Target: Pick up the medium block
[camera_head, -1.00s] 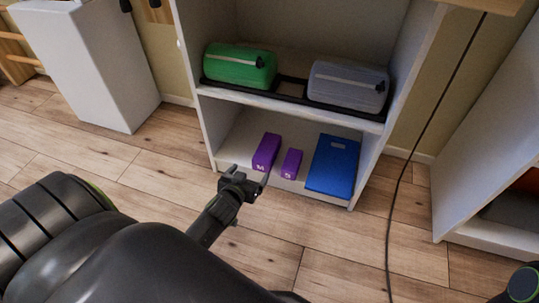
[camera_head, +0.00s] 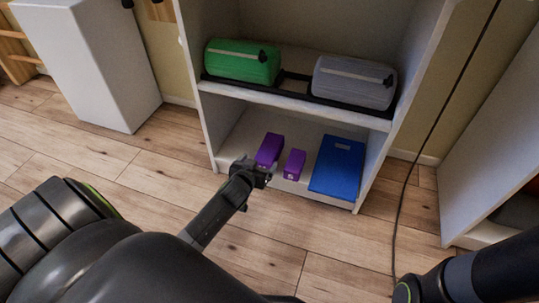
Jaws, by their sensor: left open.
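The medium block is a purple block (camera_head: 271,148) on the lower shelf, at the left of a smaller purple block (camera_head: 294,164) with a pale letter on its front. My left gripper (camera_head: 257,169) is open at the near end of the medium block and hides its lower front, including the letter. I cannot tell whether the fingers touch the block or are around it. My right arm (camera_head: 475,272) shows at the lower right; its gripper is out of view.
A blue flat case (camera_head: 338,166) lies right of the blocks on the white shelf unit (camera_head: 204,124). A green roll (camera_head: 242,62) and a grey roll (camera_head: 353,82) sit above. A dark cable (camera_head: 401,205) hangs at the right.

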